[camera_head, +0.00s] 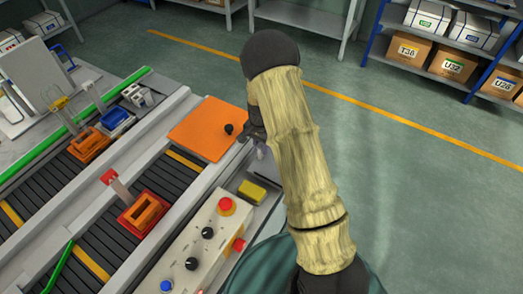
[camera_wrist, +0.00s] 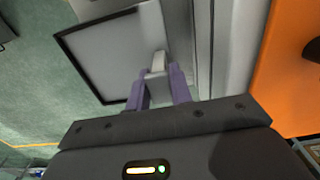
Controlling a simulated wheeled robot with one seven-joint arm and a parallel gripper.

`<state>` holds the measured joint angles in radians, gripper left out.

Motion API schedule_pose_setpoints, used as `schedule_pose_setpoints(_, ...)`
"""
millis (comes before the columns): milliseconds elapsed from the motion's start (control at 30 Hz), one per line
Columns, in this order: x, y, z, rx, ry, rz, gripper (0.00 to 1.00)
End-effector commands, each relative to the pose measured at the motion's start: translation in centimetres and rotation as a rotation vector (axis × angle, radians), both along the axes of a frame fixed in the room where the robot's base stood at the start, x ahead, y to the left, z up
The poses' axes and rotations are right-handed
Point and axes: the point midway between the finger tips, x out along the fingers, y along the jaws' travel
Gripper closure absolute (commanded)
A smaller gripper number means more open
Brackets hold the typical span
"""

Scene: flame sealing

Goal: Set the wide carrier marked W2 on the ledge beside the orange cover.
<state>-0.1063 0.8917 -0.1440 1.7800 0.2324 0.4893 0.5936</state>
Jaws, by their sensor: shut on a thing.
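In the head view my arm largely hides the gripper, just right of the cover. No W2 mark is readable.
A control box (camera_head: 205,240) with knobs and a red button stands in front of the cover. A yellow block (camera_head: 252,192) lies beside it. Orange carriers (camera_head: 145,212) and a blue one (camera_head: 115,118) are on the conveyors. Open floor lies to the right.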

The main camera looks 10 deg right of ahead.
Motion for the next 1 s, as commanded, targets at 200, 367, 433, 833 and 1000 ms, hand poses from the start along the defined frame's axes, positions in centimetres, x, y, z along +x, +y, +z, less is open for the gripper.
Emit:
schedule_pose_setpoints(200,0.0,0.0,-2.4,0.000,0.000,0.000,1.00)
schedule_pose_setpoints(367,0.1,0.0,-2.5,0.001,-0.002,0.000,1.00)
schedule_pose_setpoints(433,0.1,0.0,-2.5,0.000,-0.001,0.000,1.00)
schedule_pose_setpoints(833,0.0,0.0,-2.6,0.001,0.001,0.000,0.57)
schedule_pose_setpoints(1000,0.0,0.0,-2.2,0.000,0.000,-0.001,0.57)
